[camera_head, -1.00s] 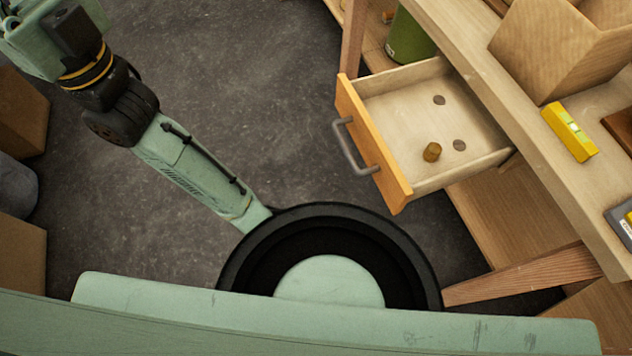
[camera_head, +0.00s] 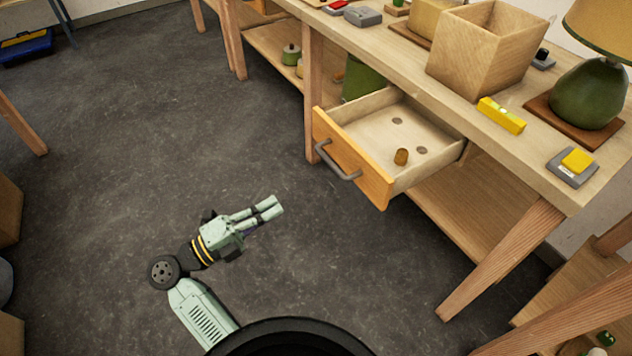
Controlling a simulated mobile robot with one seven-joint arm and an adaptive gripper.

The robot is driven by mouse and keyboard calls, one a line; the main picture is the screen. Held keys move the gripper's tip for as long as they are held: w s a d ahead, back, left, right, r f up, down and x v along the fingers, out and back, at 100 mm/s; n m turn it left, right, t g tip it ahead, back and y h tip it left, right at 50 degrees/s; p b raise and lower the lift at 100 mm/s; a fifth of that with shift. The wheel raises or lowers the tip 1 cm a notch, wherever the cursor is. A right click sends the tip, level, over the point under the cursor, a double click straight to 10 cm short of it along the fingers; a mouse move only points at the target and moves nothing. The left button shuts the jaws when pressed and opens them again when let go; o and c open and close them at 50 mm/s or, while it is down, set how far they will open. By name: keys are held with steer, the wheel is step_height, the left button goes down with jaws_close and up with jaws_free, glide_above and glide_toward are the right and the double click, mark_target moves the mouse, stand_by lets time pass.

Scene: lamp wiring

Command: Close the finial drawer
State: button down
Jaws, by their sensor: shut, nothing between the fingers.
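The finial drawer (camera_head: 352,158) is pulled out from under the workbench top, its orange-tan wooden front facing the lower left. A dark grey bar handle (camera_head: 337,160) is on the front.
The workbench (camera_head: 425,83) carries an open wooden box (camera_head: 497,51), a yellow level (camera_head: 501,115), a green lamp (camera_head: 587,95) and a grey device (camera_head: 571,167). A green container (camera_head: 364,79) stands behind the drawer. Bare floor (camera_head: 130,150) lies to the left.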

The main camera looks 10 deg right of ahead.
mark_target(334, 170)
steer(key=p+x, duration=0.3)
steer(key=x, duration=1)
steer(key=shift+r, duration=0.1)
steer(key=shift+w+d, duration=0.1)
steer(key=shift+d, duration=0.1)
steer(key=f+x, duration=0.1)
steer(key=x, duration=0.7)
steer(key=f+p+x, duration=0.1)
steer(key=f+x, duration=0.1)
steer(key=x, duration=0.6)
steer(key=f+p+x, duration=0.1)
steer(key=x, duration=0.7)
steer(key=shift+w+d+f, duration=0.2)
steer(key=shift+w+d, duration=0.15)
steer(key=shift+d, duration=0.1)
steer(key=shift+r, duration=0.1)
